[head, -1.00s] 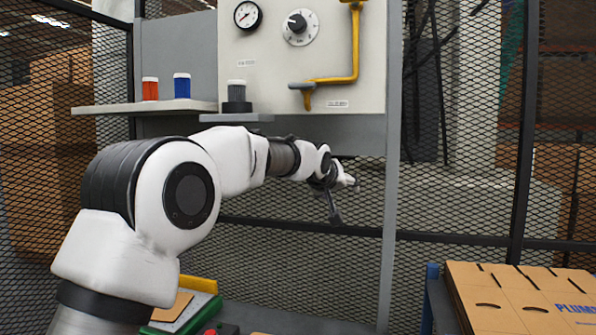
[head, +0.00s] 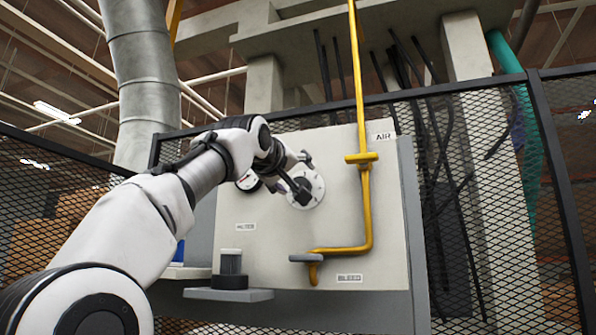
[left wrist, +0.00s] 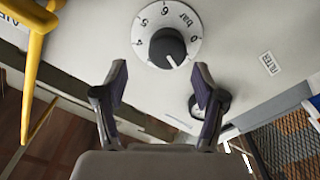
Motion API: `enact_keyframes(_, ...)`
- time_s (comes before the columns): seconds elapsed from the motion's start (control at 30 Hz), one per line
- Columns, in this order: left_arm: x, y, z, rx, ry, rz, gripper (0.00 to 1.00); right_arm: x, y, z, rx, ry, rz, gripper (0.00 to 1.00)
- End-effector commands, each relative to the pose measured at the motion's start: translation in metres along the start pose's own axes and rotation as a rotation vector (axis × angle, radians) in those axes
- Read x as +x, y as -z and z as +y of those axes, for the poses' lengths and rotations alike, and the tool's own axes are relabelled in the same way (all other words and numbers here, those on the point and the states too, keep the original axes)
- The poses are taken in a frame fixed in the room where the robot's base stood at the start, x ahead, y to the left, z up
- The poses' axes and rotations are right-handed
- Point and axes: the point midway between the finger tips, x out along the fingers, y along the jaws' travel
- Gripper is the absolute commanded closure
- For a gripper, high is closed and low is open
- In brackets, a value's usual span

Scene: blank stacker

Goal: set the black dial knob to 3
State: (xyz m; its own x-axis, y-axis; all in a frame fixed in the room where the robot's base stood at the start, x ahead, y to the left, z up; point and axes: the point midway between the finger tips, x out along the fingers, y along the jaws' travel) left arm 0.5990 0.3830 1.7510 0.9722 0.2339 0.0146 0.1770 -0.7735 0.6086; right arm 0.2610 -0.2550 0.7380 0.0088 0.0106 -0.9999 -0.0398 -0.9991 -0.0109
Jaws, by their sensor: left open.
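The black dial knob (left wrist: 167,47) sits in the middle of a white round dial (left wrist: 143,29) on the pale panel. In the left wrist view, the marks 4, 5, 6, bar and 0 show around its upper part; lower numbers are not readable. The knob's white pointer line points down and slightly right in that view. My left gripper (left wrist: 160,82) is open, with the knob just beyond its fingertips and roughly between them. In the head view, my left gripper (head: 303,176) is in front of the dial (head: 318,187) and partly hides it and the knob.
A yellow pipe (head: 366,205) with a handle runs down the panel right of the dial. A round gauge (head: 248,182) is close to the dial's left, partly behind my arm.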

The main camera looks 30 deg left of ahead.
Motion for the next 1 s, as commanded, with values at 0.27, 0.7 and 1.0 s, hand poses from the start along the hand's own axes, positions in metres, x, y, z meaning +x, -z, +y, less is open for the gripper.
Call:
enact_keyframes(0.27, 0.022, -0.002, -0.002, 0.001, 0.002, -0.003, 0.3, -0.01, 0.001, 0.0, -0.001, 0.0, 0.002, 0.6)
enact_keyframes(0.7, 0.021, -0.002, -0.001, 0.001, 0.001, -0.002, 0.9, -0.01, 0.001, 0.0, -0.001, 0.0, 0.002, 0.6)
enact_keyframes(1.0, 0.022, -0.001, -0.001, 0.016, 0.0, -0.001, 0.9, -0.011, 0.001, 0.0, -0.001, 0.0, 0.002, 0.6)
